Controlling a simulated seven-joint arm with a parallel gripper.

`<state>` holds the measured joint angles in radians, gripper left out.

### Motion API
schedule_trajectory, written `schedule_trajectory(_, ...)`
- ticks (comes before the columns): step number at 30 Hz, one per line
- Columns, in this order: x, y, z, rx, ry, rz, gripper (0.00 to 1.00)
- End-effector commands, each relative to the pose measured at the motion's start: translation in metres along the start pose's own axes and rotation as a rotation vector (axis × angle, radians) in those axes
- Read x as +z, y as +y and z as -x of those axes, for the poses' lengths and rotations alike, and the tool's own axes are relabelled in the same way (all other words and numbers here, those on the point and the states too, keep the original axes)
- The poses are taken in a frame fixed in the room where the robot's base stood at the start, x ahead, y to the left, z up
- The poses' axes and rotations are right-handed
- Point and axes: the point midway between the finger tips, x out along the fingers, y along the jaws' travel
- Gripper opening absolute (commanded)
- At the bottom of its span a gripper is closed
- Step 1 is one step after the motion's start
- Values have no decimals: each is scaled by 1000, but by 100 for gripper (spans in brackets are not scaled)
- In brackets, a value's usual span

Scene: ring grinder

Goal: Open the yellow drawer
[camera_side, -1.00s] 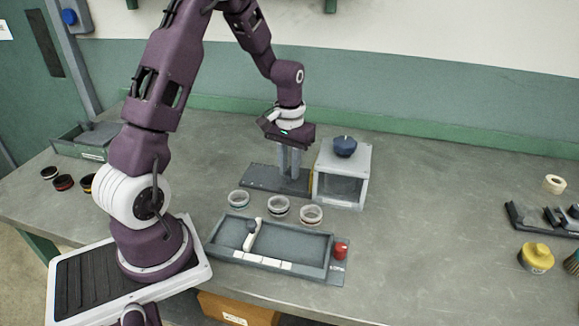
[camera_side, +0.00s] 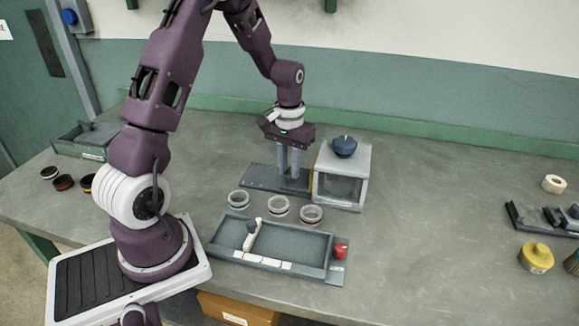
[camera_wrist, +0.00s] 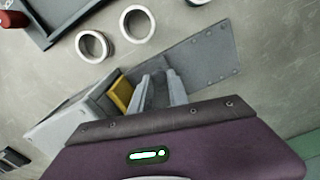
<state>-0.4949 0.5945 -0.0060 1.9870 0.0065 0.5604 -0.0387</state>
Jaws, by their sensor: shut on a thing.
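The yellow drawer (camera_wrist: 121,93) shows as a small yellow front in the side of the grey box (camera_side: 341,187) in the wrist view. In the side view only a thin yellow edge (camera_side: 311,180) shows at the box's left side. My gripper (camera_side: 289,177) points down just left of that side, low over the dark base plate (camera_side: 258,178). In the wrist view its fingers (camera_wrist: 158,80) stand right beside the yellow front, shut on what appears to be the drawer's handle. The handle itself is hidden by the fingers. The drawer looks flush with the box.
A dark blue knob (camera_side: 344,147) sits on top of the box. Several round rings, one here (camera_side: 278,206), stand in front of the plate. A grey tray (camera_side: 320,240) with a white-handled tool lies nearer.

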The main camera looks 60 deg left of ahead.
Motion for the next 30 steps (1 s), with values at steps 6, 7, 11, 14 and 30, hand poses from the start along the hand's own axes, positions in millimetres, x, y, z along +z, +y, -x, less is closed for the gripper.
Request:
schedule_trajectory(6,8,-33,1,0,0,7,0)
schedule_trajectory(7,10,-41,1,0,1,8,0)
schedule_trajectory(11,19,-75,1,0,2,8,0)
schedule_trajectory(14,24,-94,1,0,3,6,0)
schedule_trajectory(30,29,-110,1,0,3,0,35)
